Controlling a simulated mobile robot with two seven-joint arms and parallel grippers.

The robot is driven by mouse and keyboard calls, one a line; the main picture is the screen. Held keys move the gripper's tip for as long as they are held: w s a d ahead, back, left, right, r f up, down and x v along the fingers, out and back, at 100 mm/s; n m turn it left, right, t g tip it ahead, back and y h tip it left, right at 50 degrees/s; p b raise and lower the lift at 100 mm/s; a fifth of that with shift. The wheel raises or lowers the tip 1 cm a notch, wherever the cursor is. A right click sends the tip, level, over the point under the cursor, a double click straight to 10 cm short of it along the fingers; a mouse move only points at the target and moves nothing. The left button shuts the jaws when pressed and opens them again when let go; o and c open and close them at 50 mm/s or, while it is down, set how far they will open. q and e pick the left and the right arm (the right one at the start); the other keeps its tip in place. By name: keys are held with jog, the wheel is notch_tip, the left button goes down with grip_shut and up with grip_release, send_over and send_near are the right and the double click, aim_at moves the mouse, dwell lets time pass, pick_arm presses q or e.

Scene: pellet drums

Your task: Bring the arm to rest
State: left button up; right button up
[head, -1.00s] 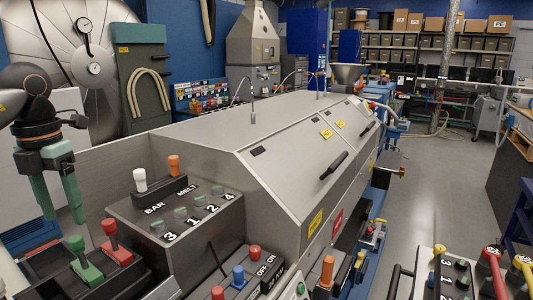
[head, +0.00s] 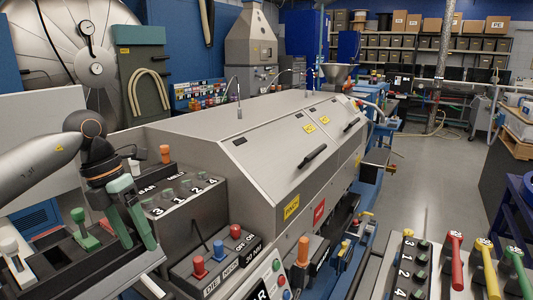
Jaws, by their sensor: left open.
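My left arm (head: 35,163) comes in from the left edge. Its gripper (head: 142,246) points down, with two green fingers apart and nothing seen between them. It hangs in front of the box marked BAR and MELT (head: 185,208), over the right part of a dark lever panel (head: 60,262). Whether the fingers touch anything cannot be told. My right gripper is not in view.
A long grey machine housing (head: 270,130) fills the middle. A button panel (head: 222,258) with red and blue knobs is right of the gripper. A panel with red, yellow and green levers (head: 425,262) is at the lower right. Grey floor (head: 440,180) is clear beyond.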

pick_arm(q)
jog(key=s+d+f+n+t+h, duration=0.1)
jog(key=s+d+f+n+h, duration=0.15)
jog(key=d+h, duration=0.55)
jog(key=s+d+f+n+t+h, duration=0.1)
jog(key=d+f+n+h, duration=0.15)
jog(key=d, duration=0.95)
jog(key=s+d+f+n+t+h, duration=0.1)
jog(key=d+f+n+h, duration=0.15)
jog(key=d+h, duration=0.65)
jog(key=a+f+n+t+y, duration=0.4)
jog(key=f+n+t+y, duration=0.35)
jog(key=n, duration=0.35)
jog(key=a+f+n+t+y, duration=0.4)
jog(key=f+n+t+y, duration=0.2)
jog(key=f+n, duration=0.4)
jog(key=s+a+f+n+g+y, duration=0.3)
jog(key=s+a+f+n, duration=0.1)
jog(key=s+f, duration=0.4)
jog(key=s+a+f+n+g+y, duration=0.3)
jog(key=s+a+f+n+g, duration=0.1)
jog(key=s+f, duration=0.4)
jog(key=shift+s+a+f+y, duration=0.4)
jog(key=shift+s+a, duration=0.05)
jog(key=shift+a, duration=0.1)
